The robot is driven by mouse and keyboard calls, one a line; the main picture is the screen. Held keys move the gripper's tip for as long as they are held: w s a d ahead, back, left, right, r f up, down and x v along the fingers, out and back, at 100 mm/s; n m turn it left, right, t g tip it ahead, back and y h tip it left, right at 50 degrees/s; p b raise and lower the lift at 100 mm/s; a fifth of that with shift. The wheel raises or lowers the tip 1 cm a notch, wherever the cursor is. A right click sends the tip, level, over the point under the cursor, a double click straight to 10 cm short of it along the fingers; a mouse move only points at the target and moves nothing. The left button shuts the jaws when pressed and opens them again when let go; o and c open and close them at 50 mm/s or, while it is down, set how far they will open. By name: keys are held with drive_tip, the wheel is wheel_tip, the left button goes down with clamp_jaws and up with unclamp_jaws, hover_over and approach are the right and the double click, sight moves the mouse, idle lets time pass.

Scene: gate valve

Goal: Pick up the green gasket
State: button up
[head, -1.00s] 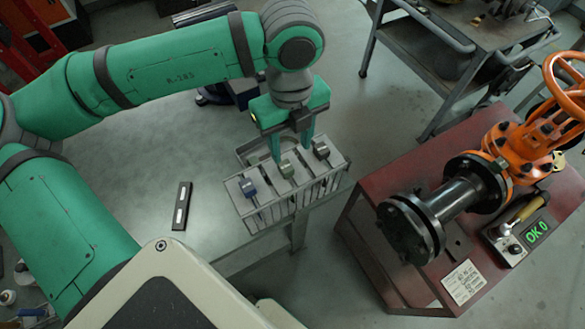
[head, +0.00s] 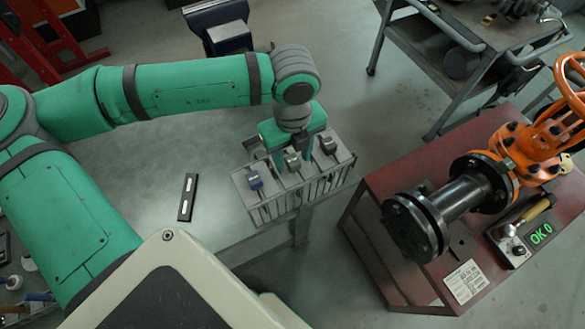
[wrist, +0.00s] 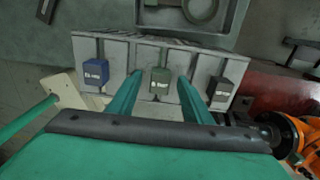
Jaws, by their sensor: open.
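The green gasket's tab is a small green block (head: 293,161) with a label, in the middle slot of a grey slotted rack (head: 250,211). In the wrist view, the green block (wrist: 160,80) stands between a blue block on the left and a dark grey block on the right. The gasket body below the tab is hidden in the rack. My gripper (head: 291,157) is open above the rack. Its two green fingers (wrist: 162,84) lie on either side of the green block in the wrist view, with gaps visible. I cannot tell the exact height difference.
The blue block (wrist: 94,73) and dark grey block (wrist: 220,93) flank the fingers closely. A shallow tray with a ring (wrist: 202,9) lies beyond the rack. A red stand (head: 390,240) with an orange valve (head: 520,150) is to the right. A black bar (head: 187,197) lies left.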

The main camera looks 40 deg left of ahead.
clamp_jaws()
drive_tip(key=shift+r, duration=0.1)
wheel_tip(320, 180, up, 18)
idle(0.9)
